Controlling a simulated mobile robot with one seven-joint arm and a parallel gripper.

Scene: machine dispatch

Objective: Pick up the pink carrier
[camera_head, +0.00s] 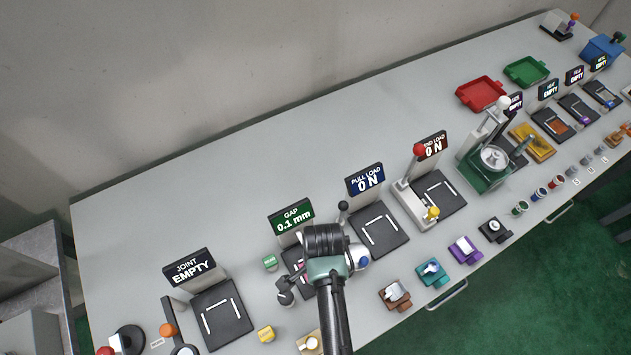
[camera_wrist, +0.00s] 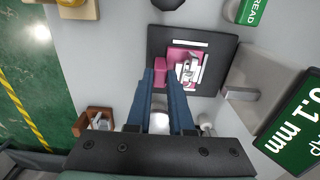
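The pink carrier (camera_wrist: 174,53) lies on a black station pad (camera_wrist: 218,50) in the wrist view, with a silvery metal part on it. Its pink block-shaped grip (camera_wrist: 160,66) faces my gripper. My gripper (camera_wrist: 161,74) is open, its two blue fingertips at either side of that grip, with a gap visible between them. Whether the fingers touch the grip cannot be told. In the head view my wrist hides most of the carrier, and only bits of pink (camera_head: 301,281) show at the station with the green GAP sign (camera_head: 291,216) reading 0.1 mm.
A green button block (camera_head: 270,262) and a dark knobbed part (camera_head: 285,297) stand close left of my wrist. The PULL LOAD pad (camera_head: 379,231) is to the right. Brown (camera_head: 396,294), teal (camera_head: 432,271) and purple (camera_head: 465,249) carriers line the front edge.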

